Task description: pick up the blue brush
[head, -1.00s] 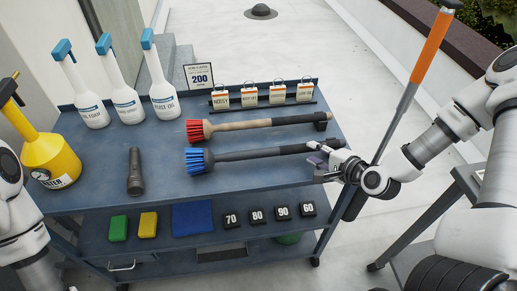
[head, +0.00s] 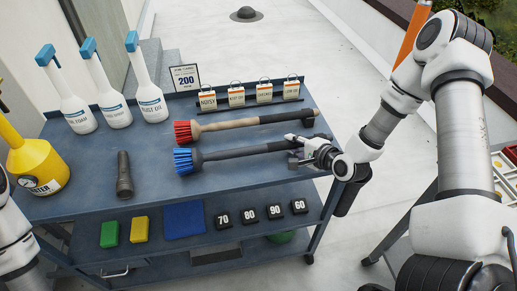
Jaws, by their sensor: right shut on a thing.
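The blue brush (head: 238,153) has blue bristles at its left end and a long dark handle pointing right. It lies along the front half of the trolley top (head: 90,185), below the red brush (head: 235,124). My right gripper (head: 301,156) reaches in from the right and is shut on the blue brush near the right end of its handle. The fingers partly hide the handle there. I cannot tell whether the brush touches the top. My left gripper is out of view.
Sponges, a blue cloth (head: 184,220) and number blocks (head: 249,216) are on the lower shelf.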

